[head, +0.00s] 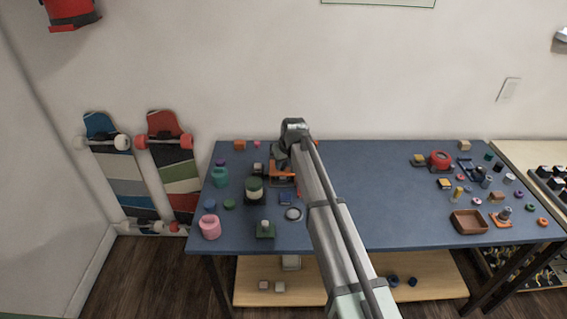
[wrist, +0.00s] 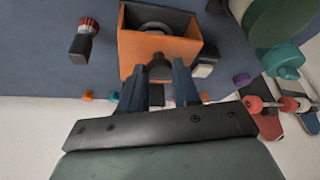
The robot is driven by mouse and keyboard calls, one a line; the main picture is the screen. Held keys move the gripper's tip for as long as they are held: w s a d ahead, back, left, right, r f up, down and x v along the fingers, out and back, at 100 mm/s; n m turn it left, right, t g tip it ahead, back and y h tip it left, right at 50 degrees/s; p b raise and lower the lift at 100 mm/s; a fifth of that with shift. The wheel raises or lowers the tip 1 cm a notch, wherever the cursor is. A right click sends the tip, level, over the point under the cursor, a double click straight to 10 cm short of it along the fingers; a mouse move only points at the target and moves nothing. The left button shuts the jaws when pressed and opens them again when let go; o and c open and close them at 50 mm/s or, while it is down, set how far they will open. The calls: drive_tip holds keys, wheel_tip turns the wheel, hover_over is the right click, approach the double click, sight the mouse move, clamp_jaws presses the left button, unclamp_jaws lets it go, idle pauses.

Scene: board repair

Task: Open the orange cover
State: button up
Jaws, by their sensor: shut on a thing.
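The orange cover (wrist: 136,52) shows in the wrist view as a broad orange panel with a dark round knob (wrist: 160,69) on it. Above the panel in the picture is a dark hollow (wrist: 182,24) with a grey ring-like part in it, bordered by orange edges. My gripper (wrist: 160,82) is shut on the knob, one dark finger on each side. In the head view the orange part (head: 281,175) is at the left-centre of the blue table, partly hidden by my arm and gripper. I cannot tell how far the cover is tilted.
A black block with a red knob (wrist: 84,42) and a pale block (wrist: 203,69) flank the orange part in the wrist view.

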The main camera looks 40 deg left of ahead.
clamp_jaws()
drive_tip(key=w+a, duration=0.5)
drive_tip(key=a, duration=0.1)
drive_tip(key=shift+w, duration=0.4)
drive_tip(key=shift+d, duration=0.1)
drive_tip(key=o, duration=0.9)
unclamp_jaws()
drive_tip(key=shift+o, duration=0.2)
drive_tip(key=v, duration=1.4)
